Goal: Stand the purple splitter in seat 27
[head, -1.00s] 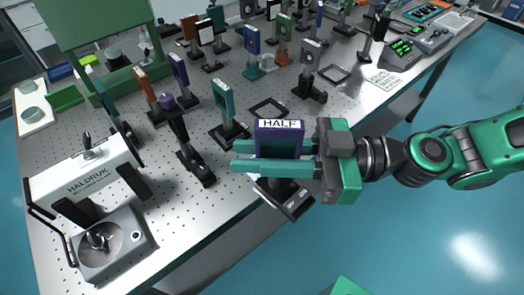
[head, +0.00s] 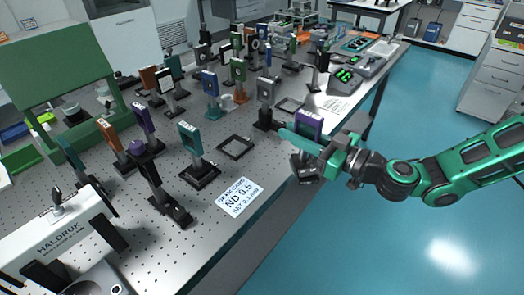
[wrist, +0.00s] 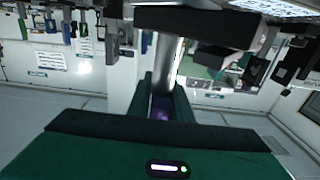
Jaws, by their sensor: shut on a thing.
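My gripper (head: 304,140) is shut on the purple splitter (head: 308,122). Its green fingers lie on either side of the purple mount, which is upright, with the dark base (head: 304,168) below, by the table's right edge. In the wrist view, purple shows between the fingers (wrist: 161,108), and the silver post (wrist: 168,65) runs to the dark base (wrist: 195,22). Two empty black square frames lie on the table: one near the middle (head: 236,147), one farther back (head: 290,104). I cannot read a seat number on either.
A white card reading ND 0.5 (head: 240,197) lies near the front edge. A teal-framed optic (head: 192,140) and a grey-framed optic (head: 265,92) stand near the frames. Another purple optic (head: 143,120) stands left. A white HALDRUK box (head: 60,240) is front left.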

